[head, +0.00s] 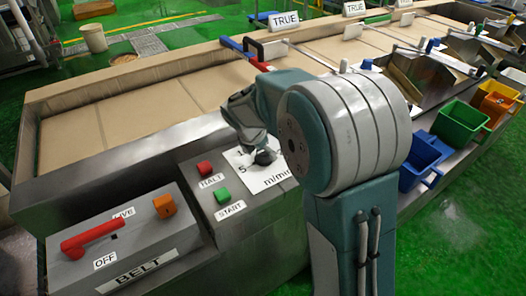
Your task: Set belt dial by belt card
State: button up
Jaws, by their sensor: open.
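The white dial plate (249,176) lies on the steel console, right of the HALT and START buttons. The figures "1" and "5" and the letters "m/min" show on it. My gripper (264,156) is over this plate, small and dark in the head view, partly covered by my own arm. The dial's knob and its pointer cannot be told apart from the dark gripper parts, so its setting and any contact are unclear. No card with a belt speed can be made out; white cards reading "TRUE" (284,20) stand along the far side of the belt.
A BELT box (140,240) at front left has a red lever (90,238) by the OFF label and an orange knob (164,206). The red HALT (204,168) and green START (222,196) buttons are close to my gripper. Blue (423,160), green (458,127) and orange bins stand right.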

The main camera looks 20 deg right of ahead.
jog(key=shift+d+f, duration=0.2)
jog(key=shift+f, duration=0.05)
jog(key=shift+c, duration=0.3)
jog(key=shift+a, duration=0.1)
jog(key=c, duration=1.1)
